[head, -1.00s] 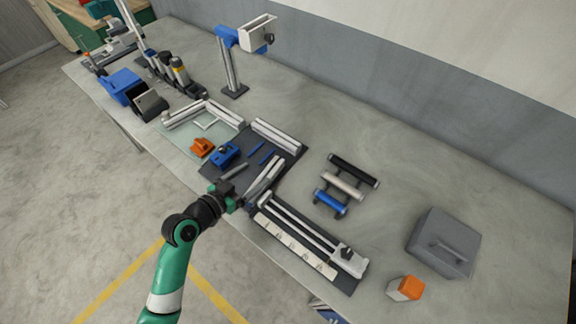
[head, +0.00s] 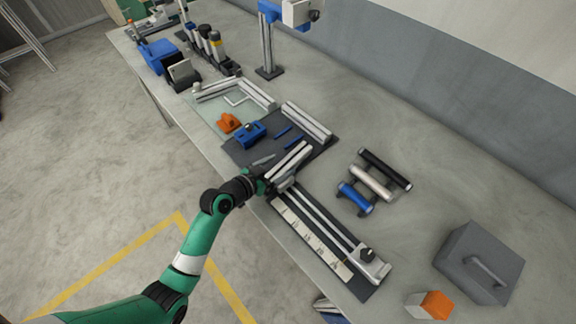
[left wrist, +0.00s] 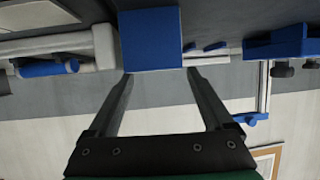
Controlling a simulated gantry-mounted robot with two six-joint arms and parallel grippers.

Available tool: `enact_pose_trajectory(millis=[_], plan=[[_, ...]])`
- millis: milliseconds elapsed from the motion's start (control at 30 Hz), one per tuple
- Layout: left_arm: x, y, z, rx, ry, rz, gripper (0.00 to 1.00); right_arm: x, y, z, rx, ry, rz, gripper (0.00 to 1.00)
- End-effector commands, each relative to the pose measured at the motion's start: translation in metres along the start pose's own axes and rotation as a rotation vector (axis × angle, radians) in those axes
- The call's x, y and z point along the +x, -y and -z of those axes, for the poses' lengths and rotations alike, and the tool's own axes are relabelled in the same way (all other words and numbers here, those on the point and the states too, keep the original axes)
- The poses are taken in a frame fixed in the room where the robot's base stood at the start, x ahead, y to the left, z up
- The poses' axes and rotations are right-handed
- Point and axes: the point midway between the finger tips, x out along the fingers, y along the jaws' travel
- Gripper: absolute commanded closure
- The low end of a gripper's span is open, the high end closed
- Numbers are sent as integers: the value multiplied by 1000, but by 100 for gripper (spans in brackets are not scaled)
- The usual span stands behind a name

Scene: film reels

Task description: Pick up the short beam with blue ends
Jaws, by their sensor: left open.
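A short silver beam (head: 290,160) lies at the near edge of the dark mat (head: 240,152), beside my left gripper (head: 268,175). No blue ends can be made out on it in the head view. In the left wrist view, a square blue face (left wrist: 150,38) fills the space just past the fingertips of my left gripper (left wrist: 158,73). It looks like a beam's blue end. The fingers are apart with nothing between them, and the tips are close to its lower edge; contact cannot be told. My right gripper is out of view.
A long rail fixture (head: 322,228) lies right of the gripper. A handle rack (head: 372,183) and grey case (head: 480,262) stand to the right.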

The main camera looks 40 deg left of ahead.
Motion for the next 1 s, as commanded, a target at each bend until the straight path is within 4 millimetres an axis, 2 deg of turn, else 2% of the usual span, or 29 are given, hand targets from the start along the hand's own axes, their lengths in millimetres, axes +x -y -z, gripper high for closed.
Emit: enact_pose_trajectory(millis=[100, 233, 500, 567, 900, 1000], plan=[[22, -1, -4, 1, -1, -2, 15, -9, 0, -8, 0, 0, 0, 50], [42, -1, -3, 1, -1, -1, 15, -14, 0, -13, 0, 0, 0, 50], [46, -1, -1, 1, 0, 0, 15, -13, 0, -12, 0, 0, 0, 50], [46, -1, -1, 1, 0, 0, 24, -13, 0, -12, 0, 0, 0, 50], [46, -1, -1, 0, 0, 0, 85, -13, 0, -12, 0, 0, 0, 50], [46, -1, -1, 0, 0, 0, 100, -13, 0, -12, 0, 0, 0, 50]])
